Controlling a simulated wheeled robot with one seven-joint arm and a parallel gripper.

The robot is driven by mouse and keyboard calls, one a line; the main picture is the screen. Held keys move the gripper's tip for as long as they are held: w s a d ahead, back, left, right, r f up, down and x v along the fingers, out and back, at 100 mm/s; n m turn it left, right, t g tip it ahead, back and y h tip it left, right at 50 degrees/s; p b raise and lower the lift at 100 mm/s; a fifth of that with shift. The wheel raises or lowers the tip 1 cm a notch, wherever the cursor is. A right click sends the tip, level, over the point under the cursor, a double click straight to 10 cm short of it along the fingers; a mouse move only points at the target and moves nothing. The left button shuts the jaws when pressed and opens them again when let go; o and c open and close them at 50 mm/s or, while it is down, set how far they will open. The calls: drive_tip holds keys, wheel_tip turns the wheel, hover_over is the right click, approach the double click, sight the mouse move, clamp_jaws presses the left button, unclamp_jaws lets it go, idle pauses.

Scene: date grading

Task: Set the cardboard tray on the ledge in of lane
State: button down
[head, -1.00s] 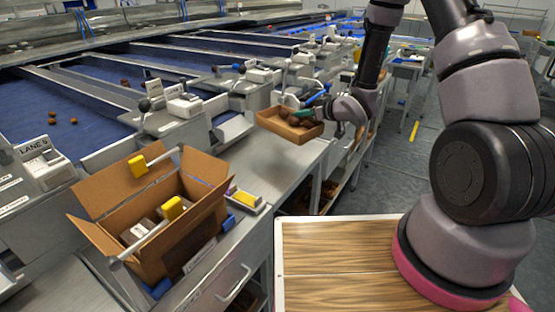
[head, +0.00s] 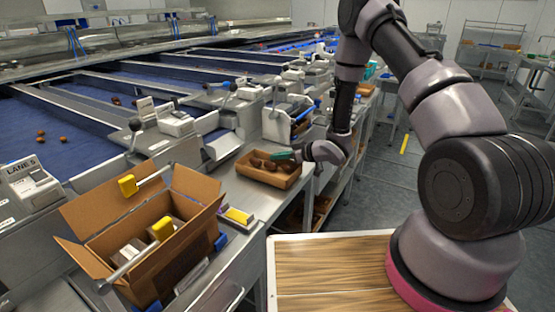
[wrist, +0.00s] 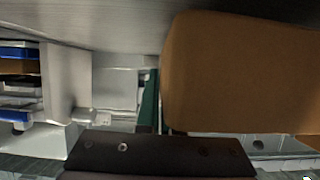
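The brown cardboard tray (head: 262,177) holds several dark dates and is at the steel ledge (head: 262,203) of a sorting lane, roughly level. It looks very low over the ledge or on it; I cannot tell whether its bottom touches. My gripper (head: 291,157), with green fingertips, is shut on the tray's right-hand wall. In the wrist view the tray's plain brown side (wrist: 240,75) fills the right, with a green fingertip beside it. The far finger is hidden behind the tray.
An open cardboard carton (head: 160,262) with packs inside stands at the front left of the bench. A yellow-topped block (head: 238,216) lies between carton and tray. Grey lane units with levers (head: 172,121) line the back. Bare steel shows in front of the tray.

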drive_tip(key=shift+f, duration=0.35)
drive_tip(key=shift+f, duration=0.2)
drive_tip(key=c, duration=1.1)
unclamp_jaws()
drive_tip(key=shift+r, duration=0.1)
